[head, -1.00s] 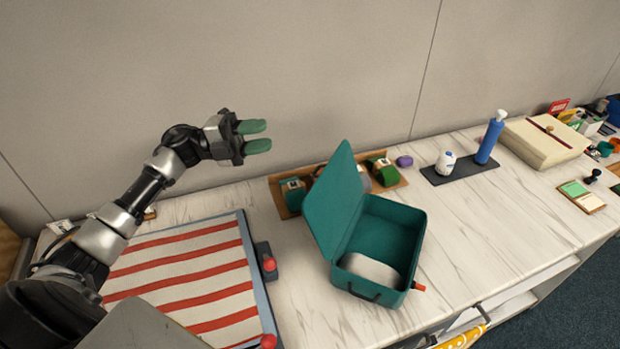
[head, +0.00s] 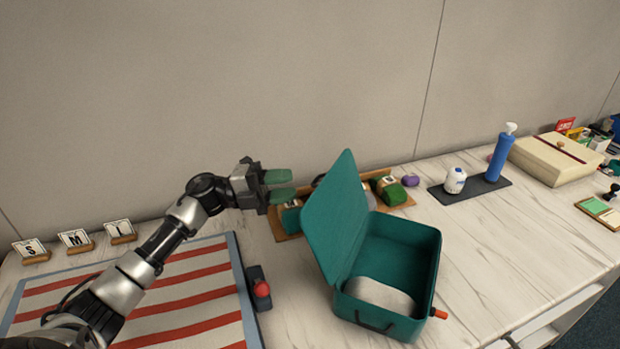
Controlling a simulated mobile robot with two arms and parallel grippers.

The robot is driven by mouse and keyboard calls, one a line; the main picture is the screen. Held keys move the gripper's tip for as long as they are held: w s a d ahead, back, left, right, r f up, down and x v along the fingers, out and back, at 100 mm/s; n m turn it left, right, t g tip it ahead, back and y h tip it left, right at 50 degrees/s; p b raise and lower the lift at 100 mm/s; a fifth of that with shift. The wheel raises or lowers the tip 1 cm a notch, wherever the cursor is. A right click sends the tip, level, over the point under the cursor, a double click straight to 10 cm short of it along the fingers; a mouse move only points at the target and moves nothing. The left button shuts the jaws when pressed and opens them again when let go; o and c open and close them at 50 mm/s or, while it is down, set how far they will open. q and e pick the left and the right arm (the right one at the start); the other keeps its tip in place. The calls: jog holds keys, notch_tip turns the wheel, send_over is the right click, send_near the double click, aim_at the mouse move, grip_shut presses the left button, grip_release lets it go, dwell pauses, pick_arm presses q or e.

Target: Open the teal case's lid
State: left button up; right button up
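The teal case (head: 402,245) stands on the white marble counter, and a light grey rounded thing lies inside it. Its lid (head: 334,217) stands raised, roughly upright and tilted to the left, hinged on the case's left side. My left gripper (head: 291,185) is in the air left of the lid, with its two green fingers apart and nothing between them. It does not appear to touch the lid. My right gripper is out of the picture.
A red-and-white striped board (head: 170,295) lies at left. A wooden tray (head: 285,230) with rolled items is behind the case. A blue pump bottle (head: 500,155) and white jar (head: 455,181) stand on a dark mat at right.

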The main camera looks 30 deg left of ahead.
aim_at(313, 183)
pick_arm(q)
jog(key=p+x, duration=0.1)
jog(key=x, duration=0.4)
jog(key=shift+w+d, duration=0.1)
jog(key=shift+d, duration=0.1)
grip_shut()
